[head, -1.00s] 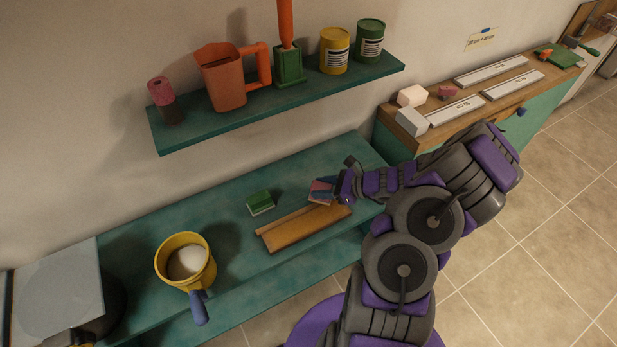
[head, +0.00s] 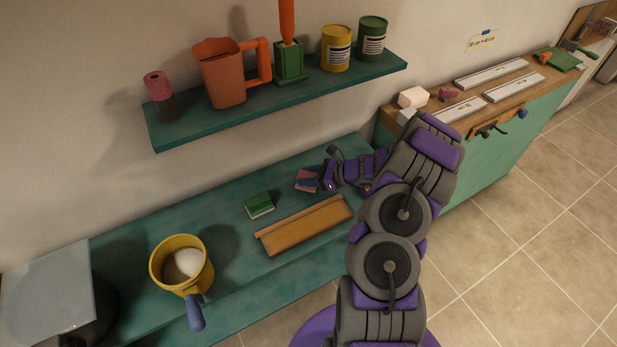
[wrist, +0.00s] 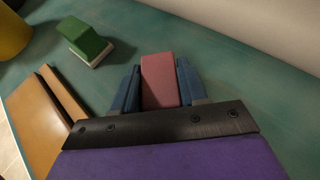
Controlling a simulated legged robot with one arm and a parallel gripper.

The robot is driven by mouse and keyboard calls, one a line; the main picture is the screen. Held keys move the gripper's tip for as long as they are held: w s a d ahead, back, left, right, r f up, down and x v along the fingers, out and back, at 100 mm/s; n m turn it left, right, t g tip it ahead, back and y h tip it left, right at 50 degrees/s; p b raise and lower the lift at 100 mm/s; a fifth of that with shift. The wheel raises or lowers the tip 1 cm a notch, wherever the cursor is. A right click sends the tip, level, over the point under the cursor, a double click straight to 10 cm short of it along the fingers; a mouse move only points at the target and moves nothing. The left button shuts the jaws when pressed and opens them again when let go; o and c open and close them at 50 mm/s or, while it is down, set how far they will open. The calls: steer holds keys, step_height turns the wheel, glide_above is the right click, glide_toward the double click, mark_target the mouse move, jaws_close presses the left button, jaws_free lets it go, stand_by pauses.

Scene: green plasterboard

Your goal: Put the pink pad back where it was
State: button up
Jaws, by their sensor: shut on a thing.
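The pink pad (wrist: 159,80) is between the two blue fingers of my gripper (wrist: 158,84) in the wrist view, and the fingers are shut on its sides. In the head view the pad (head: 306,180) shows at the tip of my gripper (head: 310,181), over the green bench (head: 215,228) near its back right. I cannot tell whether the pad touches the bench top. A green block with a white base (head: 259,205) sits on the bench to the left of the pad. It also shows at the upper left in the wrist view (wrist: 84,40).
A wooden tray (head: 305,226) lies in front of the pad. A yellow pot (head: 181,264) with a blue handle stands at the left. A wall shelf (head: 280,98) with a jug and cans hangs above. A side cabinet (head: 480,160) stands at the right. The bench's back left is clear.

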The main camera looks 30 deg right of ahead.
steer(key=shift+d, duration=0.1)
steer(key=o, duration=1.1)
steer(key=shift+d, duration=0.1)
